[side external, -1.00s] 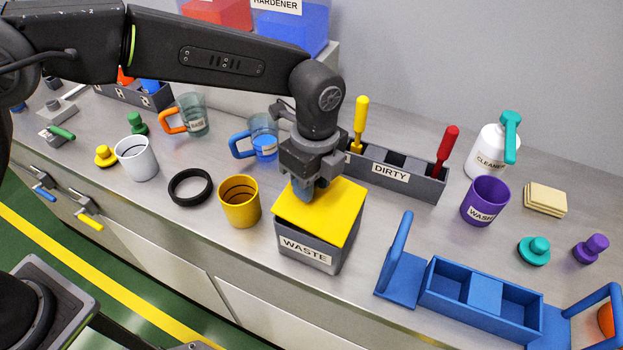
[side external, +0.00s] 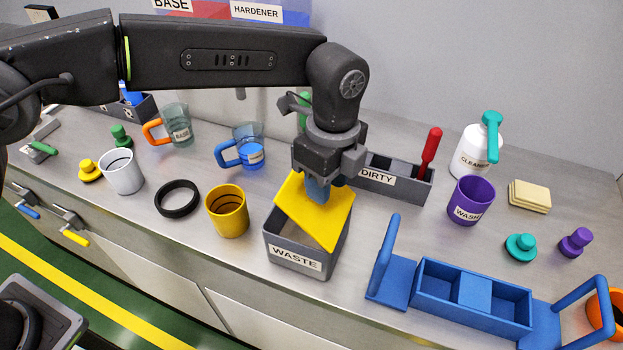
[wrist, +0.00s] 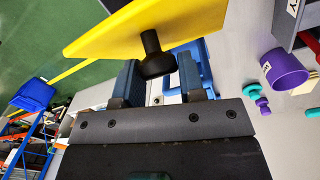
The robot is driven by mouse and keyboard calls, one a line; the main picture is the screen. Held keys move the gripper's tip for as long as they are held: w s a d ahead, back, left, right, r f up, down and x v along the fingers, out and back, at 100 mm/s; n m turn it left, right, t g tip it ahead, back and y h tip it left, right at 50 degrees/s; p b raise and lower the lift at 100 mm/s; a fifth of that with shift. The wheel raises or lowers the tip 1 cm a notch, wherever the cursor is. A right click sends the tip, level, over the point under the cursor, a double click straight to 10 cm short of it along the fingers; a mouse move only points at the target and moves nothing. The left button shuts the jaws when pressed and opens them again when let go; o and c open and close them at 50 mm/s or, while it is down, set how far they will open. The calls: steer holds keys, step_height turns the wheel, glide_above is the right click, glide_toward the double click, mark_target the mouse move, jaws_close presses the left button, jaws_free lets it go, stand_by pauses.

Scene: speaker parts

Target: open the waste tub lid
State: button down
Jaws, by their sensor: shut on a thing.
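The waste tub (side external: 268,246) is a grey box with a WASTE label, standing on the bench near its front edge. Its yellow lid (side external: 328,222) is turned and tilted above the tub, and part of the tub's open inside shows at the left. My gripper (side external: 319,190) is over the lid, with its blue fingers shut on the lid's knob. In the wrist view the black knob (wrist: 153,58) sits at the fingertips under the yellow lid (wrist: 150,25). Whether the lid still touches the tub's rim at the right is unclear.
A yellow cup (side external: 227,213) stands close left of the tub, with a black ring (side external: 178,198) beyond. A blue caddy (side external: 470,300) is close to the right. The DIRTY tray (side external: 400,184) stands behind, partly hidden by my gripper. A purple WASH cup (side external: 470,202) is farther right.

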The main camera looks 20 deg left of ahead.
steer(key=shift+w+d+r, duration=0.1)
steer(key=shift+w+d, duration=0.05)
steer(key=shift+d, duration=1.15)
steer(key=shift+w+a, duration=0.1)
steer(key=shift+a, duration=0.1)
steer(key=c, duration=0.8)
jaws_free()
steer(key=shift+d, duration=0.1)
steer(key=r, duration=1.1)
steer(key=shift+w+d+r, duration=0.1)
steer(key=shift+w+r, duration=0.2)
steer(key=shift+r, duration=0.1)
